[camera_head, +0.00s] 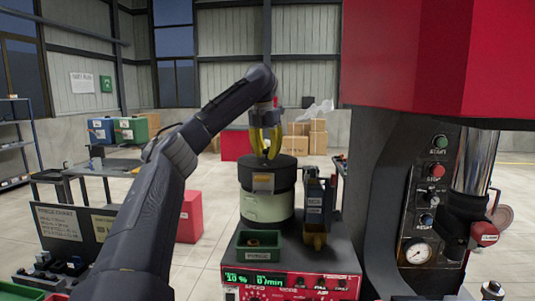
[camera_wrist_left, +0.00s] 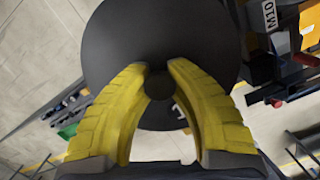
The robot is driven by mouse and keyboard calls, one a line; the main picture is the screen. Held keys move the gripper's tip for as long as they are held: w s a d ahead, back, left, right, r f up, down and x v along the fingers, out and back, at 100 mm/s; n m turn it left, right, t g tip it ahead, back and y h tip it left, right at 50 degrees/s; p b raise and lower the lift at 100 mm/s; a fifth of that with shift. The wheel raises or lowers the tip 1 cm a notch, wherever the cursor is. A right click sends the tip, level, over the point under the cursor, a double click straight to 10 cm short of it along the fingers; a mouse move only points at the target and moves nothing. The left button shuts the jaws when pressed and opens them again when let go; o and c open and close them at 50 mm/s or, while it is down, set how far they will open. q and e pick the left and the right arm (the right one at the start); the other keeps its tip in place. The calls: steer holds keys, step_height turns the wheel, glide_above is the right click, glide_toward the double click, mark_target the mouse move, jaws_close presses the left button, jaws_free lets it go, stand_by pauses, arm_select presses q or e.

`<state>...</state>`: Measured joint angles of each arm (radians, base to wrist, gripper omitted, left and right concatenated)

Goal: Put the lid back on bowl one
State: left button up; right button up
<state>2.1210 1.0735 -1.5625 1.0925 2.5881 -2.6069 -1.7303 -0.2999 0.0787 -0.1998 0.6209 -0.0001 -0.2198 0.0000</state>
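Bowl one appears to be the pale green bowl (camera_head: 264,208) with a dark upper band, standing on the red and dark feeder unit. The round black lid (camera_head: 285,168) sits at the top of the bowl and looks level; I cannot tell whether it is fully seated. My left gripper (camera_head: 265,150) points down over the lid. Its yellow fingers close around the small central knob. In the left wrist view the fingertips (camera_wrist_left: 158,68) flank the knob on the black lid (camera_wrist_left: 115,35). My right gripper is not in view.
A green bin (camera_head: 258,240) stands in front of the bowl, and a dark hopper-like unit (camera_head: 314,205) stands close on its right. A control panel (camera_head: 290,280) is at the front. A large red and black machine (camera_head: 430,60) fills the right side.

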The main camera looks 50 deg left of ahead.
mark_target(264, 161)
arm_select(q)
steer(key=o, duration=0.4)
steer(key=r, duration=0.4)
steer(key=s+r, duration=0.1)
steer(key=r, duration=0.7)
steer(key=shift+s+d, duration=0.3)
steer(key=shift+s, duration=0.1)
